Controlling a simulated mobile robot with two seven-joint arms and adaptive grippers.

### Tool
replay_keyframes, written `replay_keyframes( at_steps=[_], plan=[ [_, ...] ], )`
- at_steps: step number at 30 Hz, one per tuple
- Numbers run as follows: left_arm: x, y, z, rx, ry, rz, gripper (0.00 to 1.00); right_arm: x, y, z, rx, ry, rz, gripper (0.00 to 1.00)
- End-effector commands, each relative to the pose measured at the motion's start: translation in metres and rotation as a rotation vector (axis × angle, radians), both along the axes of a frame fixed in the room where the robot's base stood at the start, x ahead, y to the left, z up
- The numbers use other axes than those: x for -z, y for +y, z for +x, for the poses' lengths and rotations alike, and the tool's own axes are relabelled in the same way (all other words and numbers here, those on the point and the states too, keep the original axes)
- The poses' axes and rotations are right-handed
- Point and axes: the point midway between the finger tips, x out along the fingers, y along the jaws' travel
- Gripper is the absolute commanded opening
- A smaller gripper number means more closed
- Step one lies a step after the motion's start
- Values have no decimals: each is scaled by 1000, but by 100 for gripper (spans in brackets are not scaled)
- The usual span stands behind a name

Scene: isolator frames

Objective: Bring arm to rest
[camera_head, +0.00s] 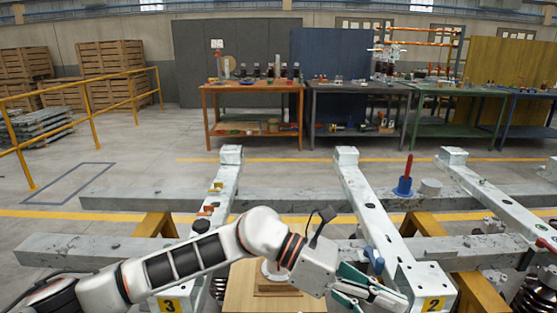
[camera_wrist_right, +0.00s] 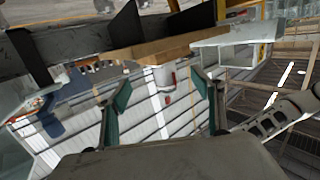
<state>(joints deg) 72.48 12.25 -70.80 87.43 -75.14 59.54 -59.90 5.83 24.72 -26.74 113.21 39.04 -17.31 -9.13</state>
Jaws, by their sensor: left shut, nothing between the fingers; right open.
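My left arm reaches in from the left in the head view, low over the frame. My left gripper (camera_head: 375,299) has teal fingers, is shut and empty, and is close to the front end of the beam marked 2 (camera_head: 381,222). My right gripper (camera_wrist_right: 165,105) shows in the right wrist view with its two teal fingers wide apart and nothing between them. I cannot make out the right gripper in the head view.
Pale metal beams form the frame, including one marked 3 (camera_head: 205,240). A red and blue tool (camera_head: 405,180) stands upright on the back crossbeam (camera_head: 290,199). A wooden box (camera_head: 245,290) sits low behind my left arm. Workbenches (camera_head: 253,90) stand farther back, with open floor before them.

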Motion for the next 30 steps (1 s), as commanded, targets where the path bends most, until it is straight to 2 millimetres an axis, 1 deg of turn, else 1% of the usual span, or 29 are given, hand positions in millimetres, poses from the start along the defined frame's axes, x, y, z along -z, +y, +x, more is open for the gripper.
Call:
replay_keyframes(
  at_steps=[1, 4, 8, 12, 14, 16, 20, 23, 26, 27, 29, 30],
  plan=[
    [-11, -5, -8, -28, 88, -60, 0, 2, -1, -5, 11, 9, -3, 66],
    [-30, -10, -12, -98, 272, -172, 0, 12, -6, -14, 35, 27, -18, 66],
    [-49, -6, -6, -198, 521, -307, 0, 25, -12, -27, 65, 52, -38, 66],
    [-59, 11, 13, -315, 797, -440, 0, 40, -19, -42, 97, 83, -60, 66],
    [-59, 22, 23, -367, 916, -495, 0, 47, -23, -49, 112, 96, -72, 66],
    [-54, 37, 36, -431, 1058, -555, 0, 54, -26, -58, 129, 113, -84, 66],
    [-32, 72, 58, -553, 1321, -662, 0, 69, -34, -75, 159, 145, -110, 66],
    [-5, 103, 72, -652, 1522, -739, 0, 80, -41, -89, 181, 172, -131, 66],
    [31, 138, 80, -754, 1721, -815, 0, 91, -47, -104, 204, 199, -153, 66],
    [47, 153, 80, -797, 1800, -845, 0, 96, -50, -110, 213, 211, -162, 66],
    [74, 176, 79, -861, 1917, -889, 0, 102, -54, -120, 226, 229, -177, 66],
    [92, 191, 75, -905, 1994, -919, 0, 107, -57, -127, 235, 240, -189, 66]
  ],
)
